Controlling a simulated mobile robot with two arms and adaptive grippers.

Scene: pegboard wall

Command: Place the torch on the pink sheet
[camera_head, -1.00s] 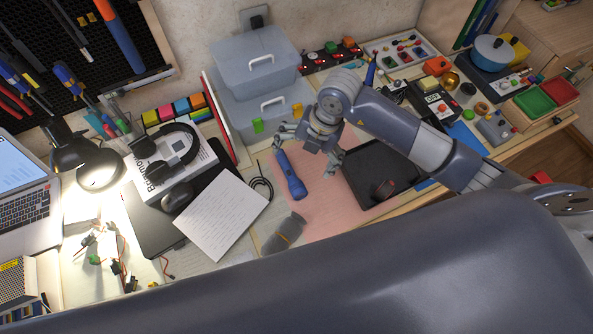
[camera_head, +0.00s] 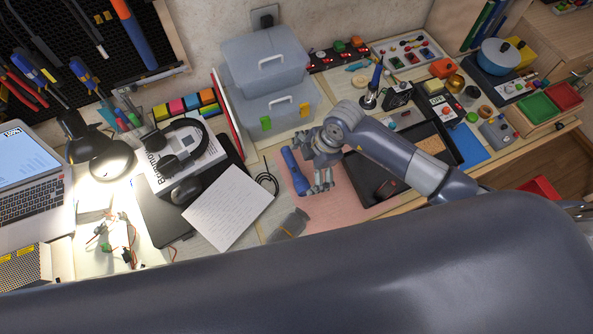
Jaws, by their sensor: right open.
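The torch (camera_head: 294,172) is blue and lies on the left part of the pink sheet (camera_head: 334,208). The pink sheet lies flat on the desk, partly covered by a black tray and by my arm. My right gripper (camera_head: 309,176) is open above the sheet, just to the right of the torch. Its fingers are close to the torch; I cannot tell whether they touch it.
A black tray (camera_head: 374,180) lies on the sheet's right side. Clear storage boxes (camera_head: 268,85) stand behind. A lit lamp (camera_head: 100,160) stands at left.

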